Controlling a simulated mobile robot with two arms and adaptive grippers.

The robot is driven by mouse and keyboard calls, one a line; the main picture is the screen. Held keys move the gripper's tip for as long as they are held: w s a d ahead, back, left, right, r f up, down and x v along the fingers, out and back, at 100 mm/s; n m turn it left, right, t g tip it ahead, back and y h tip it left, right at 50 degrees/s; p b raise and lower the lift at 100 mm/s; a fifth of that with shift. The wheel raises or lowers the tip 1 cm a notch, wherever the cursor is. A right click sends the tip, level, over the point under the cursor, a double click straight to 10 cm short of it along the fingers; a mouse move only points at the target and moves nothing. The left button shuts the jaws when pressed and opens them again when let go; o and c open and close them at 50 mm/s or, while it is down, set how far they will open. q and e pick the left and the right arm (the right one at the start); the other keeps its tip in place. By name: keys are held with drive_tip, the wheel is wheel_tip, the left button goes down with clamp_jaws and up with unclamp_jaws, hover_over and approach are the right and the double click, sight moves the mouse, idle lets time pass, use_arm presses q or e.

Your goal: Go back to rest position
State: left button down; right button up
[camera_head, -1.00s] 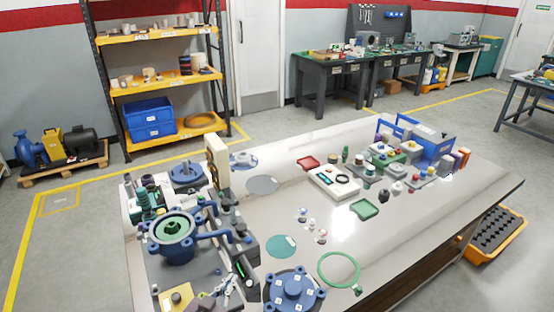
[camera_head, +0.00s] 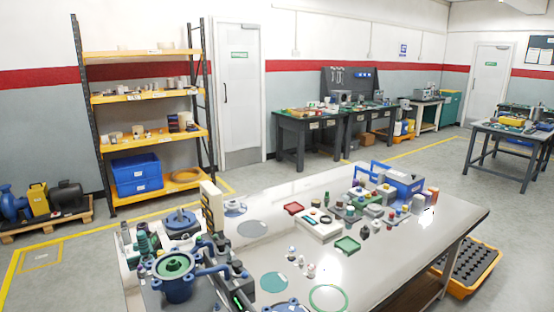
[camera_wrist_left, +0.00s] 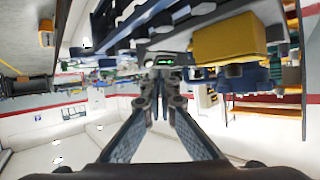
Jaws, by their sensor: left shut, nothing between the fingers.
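My left gripper (camera_wrist_left: 161,88) shows in the left wrist view, its two fingers drawn together with nothing held between them. That view is upside down, with the underside of bench equipment and a yellow block (camera_wrist_left: 228,38) near the top. In the head view neither gripper can be seen. The steel worktable (camera_head: 385,250) fills the middle and lower part of that view. The blue pump housing (camera_head: 178,289) with a green part inside stands at its left end, beside a test rig with a tall cream box (camera_head: 212,208).
An orange bin (camera_head: 463,267) is on the floor at right.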

use_arm(q)
drive_tip(key=s, duration=0.1)
drive_tip(key=s+f+g, duration=0.1)
drive_tip(key=shift+s+g+y, duration=0.3)
drive_tip(key=shift+s, duration=0.05)
drive_tip(key=s+a+r+n+g+y, duration=0.2)
drive_tip(key=s+g, duration=0.6)
drive_tip(key=s, duration=1.7)
drive_tip(key=s+f+m+g, duration=0.1)
drive_tip(key=s+f, duration=0.2)
drive_tip(key=f, duration=2.5)
drive_tip(key=s+a+f+g+b, duration=0.1)
drive_tip(key=s+a+f, duration=0.3)
drive_tip(key=s+f, duration=1.1)
drive_tip(key=shift+s+g, duration=0.3)
drive_tip(key=shift+s, duration=0.4)
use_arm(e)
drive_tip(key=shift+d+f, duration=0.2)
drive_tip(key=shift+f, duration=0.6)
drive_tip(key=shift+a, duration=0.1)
